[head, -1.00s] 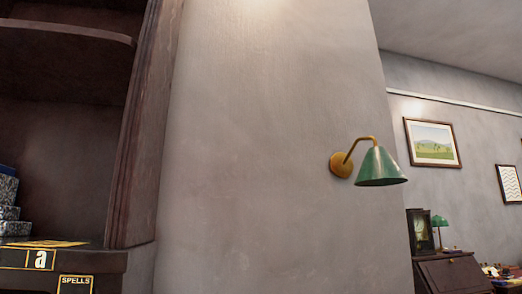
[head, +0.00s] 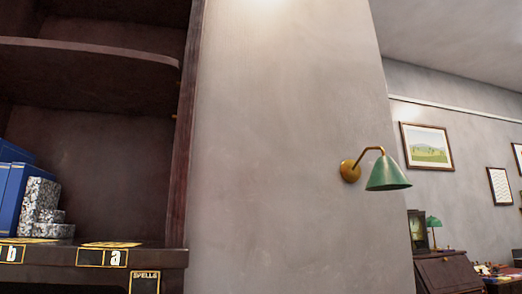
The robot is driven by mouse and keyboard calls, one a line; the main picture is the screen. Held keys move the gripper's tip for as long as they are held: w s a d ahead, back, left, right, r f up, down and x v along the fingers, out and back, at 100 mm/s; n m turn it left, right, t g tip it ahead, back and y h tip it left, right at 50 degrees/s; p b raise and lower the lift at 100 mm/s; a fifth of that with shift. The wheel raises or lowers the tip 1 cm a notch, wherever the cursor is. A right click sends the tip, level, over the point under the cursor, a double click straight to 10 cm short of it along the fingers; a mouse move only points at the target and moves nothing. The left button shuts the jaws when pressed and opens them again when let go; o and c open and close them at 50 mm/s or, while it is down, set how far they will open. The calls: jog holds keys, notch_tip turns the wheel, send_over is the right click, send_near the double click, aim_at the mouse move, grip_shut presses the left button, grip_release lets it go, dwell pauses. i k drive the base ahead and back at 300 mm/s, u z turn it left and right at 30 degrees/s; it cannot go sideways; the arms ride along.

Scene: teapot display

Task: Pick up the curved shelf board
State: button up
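The curved shelf board (head: 95,62) is a dark brown board inside the tall dark wooden bookcase (head: 183,150) at the left of the head view. Its front edge curves, and its right end meets the bookcase side. Its left end runs out of the picture. Nothing is seen standing on the part in view. My gripper is not in view, so its state and distance from the board do not show.
Below the board, blue boxes (head: 16,195) and grey speckled blocks (head: 42,205) stand on a ledge (head: 172,258) with lettered plates. A plain grey wall (head: 285,170) with a green lamp (head: 387,172) fills the middle. A desk (head: 450,272) stands far right.

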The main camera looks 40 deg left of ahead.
aim_at(42, 73)
jog(key=u, duration=0.05)
jog(key=k, duration=2.15)
jog(key=u, duration=2.25)
jog(key=i, duration=1.05)
jog(key=z, duration=0.05)
